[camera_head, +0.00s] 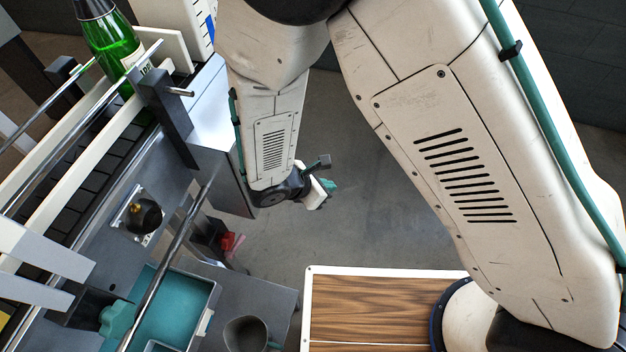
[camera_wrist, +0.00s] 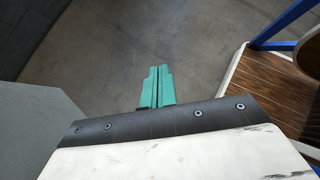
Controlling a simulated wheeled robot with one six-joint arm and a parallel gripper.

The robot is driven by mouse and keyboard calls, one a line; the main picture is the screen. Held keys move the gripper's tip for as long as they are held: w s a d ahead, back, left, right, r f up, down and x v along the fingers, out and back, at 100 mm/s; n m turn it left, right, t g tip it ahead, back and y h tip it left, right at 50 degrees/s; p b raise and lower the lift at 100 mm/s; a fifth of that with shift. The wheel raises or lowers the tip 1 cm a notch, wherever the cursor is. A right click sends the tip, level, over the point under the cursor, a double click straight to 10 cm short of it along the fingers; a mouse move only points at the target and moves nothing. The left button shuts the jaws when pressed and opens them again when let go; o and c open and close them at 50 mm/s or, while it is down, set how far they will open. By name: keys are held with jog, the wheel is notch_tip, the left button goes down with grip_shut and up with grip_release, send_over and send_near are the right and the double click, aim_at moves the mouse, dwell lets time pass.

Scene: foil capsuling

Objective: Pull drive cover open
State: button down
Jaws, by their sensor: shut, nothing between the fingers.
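A plain grey box-like housing (camera_head: 212,135), which looks like the drive cover, sits at the side of the conveyor in the head view. My forearm hides part of it, and I cannot tell whether it is open at all. A flat grey-green face (camera_wrist: 35,125) at the left of the wrist view may be the same housing. My gripper (camera_head: 329,185) is to the right of the housing, apart from it, over the floor. Its teal fingers show together, shut and empty, in the wrist view (camera_wrist: 157,86).
A green bottle (camera_head: 112,45) stands on the conveyor between rails. A teal-lined tray (camera_head: 211,300) and a dark cup (camera_head: 245,333) are at the lower left. A wood-topped surface (camera_head: 375,310) is at the bottom. Grey floor (camera_head: 350,140) around my gripper is clear.

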jog(key=w+d, duration=0.2)
jog(key=shift+d+r, duration=0.1)
jog(key=shift+d, duration=0.3)
jog(key=shift+a+r, duration=0.1)
dwell(1.4)
